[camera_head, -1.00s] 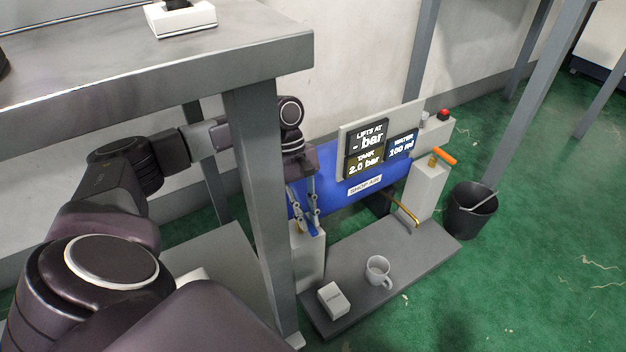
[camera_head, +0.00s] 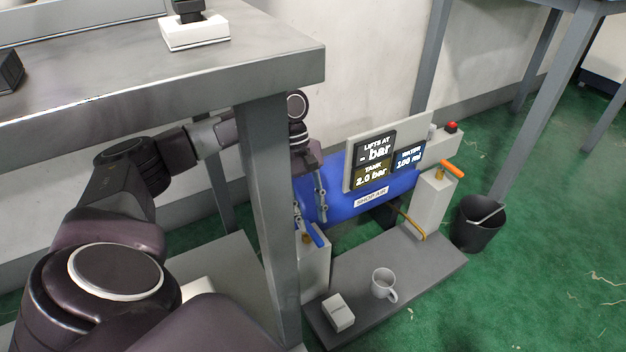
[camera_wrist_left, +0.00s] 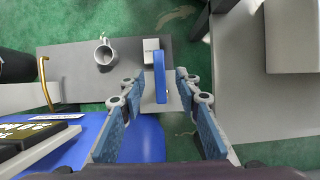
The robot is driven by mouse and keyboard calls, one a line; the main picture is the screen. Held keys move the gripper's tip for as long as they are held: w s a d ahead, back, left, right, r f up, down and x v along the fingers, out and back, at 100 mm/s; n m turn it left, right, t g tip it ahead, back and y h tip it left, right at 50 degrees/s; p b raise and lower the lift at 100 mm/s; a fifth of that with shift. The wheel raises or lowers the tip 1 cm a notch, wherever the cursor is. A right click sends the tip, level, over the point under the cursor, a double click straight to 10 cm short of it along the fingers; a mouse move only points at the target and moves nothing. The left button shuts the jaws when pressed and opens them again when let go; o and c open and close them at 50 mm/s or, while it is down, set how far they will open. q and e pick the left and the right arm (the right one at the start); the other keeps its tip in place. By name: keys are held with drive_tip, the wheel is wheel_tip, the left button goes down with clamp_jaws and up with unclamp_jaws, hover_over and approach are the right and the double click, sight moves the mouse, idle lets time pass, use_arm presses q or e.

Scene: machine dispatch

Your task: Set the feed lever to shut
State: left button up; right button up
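A blue lever (camera_head: 315,236) sits on top of a pale post (camera_head: 315,268) at the left end of the blue tank. An orange-handled lever (camera_head: 452,169) sits on the right post. No label shows which one is the feed lever. My left gripper (camera_head: 311,222) is open at the blue lever, pointing down. In the left wrist view the blue lever (camera_wrist_left: 160,76) lies between the two parted fingers (camera_wrist_left: 155,88), with gaps on both sides. My right gripper is not in view.
The blue tank (camera_head: 345,203) carries display panels, one reading 2.0 bar. A white mug (camera_head: 384,285) and a small white box (camera_head: 338,312) stand on the grey base plate (camera_head: 430,262). A table leg (camera_head: 268,190) stands close beside my left arm. A black bucket (camera_head: 474,226) is at right.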

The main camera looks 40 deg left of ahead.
use_arm(q)
drive_tip(key=v, duration=0.8)
drive_tip(key=shift+r, duration=0.15)
